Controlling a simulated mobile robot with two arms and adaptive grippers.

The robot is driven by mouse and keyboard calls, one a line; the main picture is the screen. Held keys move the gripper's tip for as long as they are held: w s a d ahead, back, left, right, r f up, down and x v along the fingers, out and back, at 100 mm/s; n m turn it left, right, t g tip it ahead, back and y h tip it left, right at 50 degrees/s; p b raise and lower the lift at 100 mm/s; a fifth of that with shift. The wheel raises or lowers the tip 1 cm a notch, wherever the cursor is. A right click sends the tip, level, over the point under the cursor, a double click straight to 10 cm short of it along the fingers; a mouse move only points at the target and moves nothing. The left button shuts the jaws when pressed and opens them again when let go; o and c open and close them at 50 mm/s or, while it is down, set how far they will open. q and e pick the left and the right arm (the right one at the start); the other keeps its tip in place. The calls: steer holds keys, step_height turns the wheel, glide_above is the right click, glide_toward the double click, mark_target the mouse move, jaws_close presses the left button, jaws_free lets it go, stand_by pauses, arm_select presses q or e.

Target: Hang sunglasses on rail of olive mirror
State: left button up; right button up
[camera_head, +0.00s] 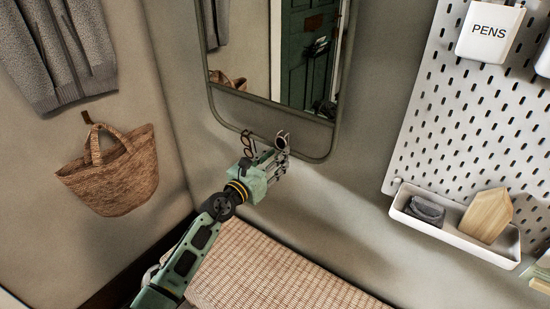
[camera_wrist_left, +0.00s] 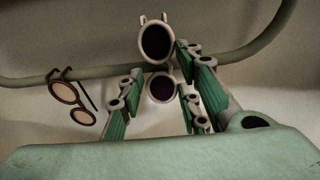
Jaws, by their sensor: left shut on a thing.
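The sunglasses (camera_head: 282,141), pale-framed with dark round lenses, are between the fingers of my left gripper (camera_head: 272,168), which is shut on them. In the left wrist view the sunglasses (camera_wrist_left: 157,42) stand one lens above the other, across the rail. The olive mirror (camera_head: 344,75) is on the wall; its lower rail (camera_head: 225,122) runs just behind the gripper and also crosses the left wrist view (camera_wrist_left: 25,80). I cannot tell whether the sunglasses touch the rail. The gripper fingers (camera_wrist_left: 158,105) flank the lower lens. My right gripper is not in view.
Brown-framed glasses (camera_head: 247,143) hang on the rail just left of my gripper, also in the left wrist view (camera_wrist_left: 70,95). A woven bench (camera_head: 270,275) lies below. A basket (camera_head: 115,180) hangs at left. A pegboard (camera_head: 450,120) with a white tray (camera_head: 430,229) is at right.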

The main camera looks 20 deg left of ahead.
mark_target(280, 164)
arm_select(q)
steer(key=shift+f+b, duration=1.5)
steer(key=shift+f, duration=0.4)
steer(key=o, duration=1.4)
steer(key=shift+c, duration=0.2)
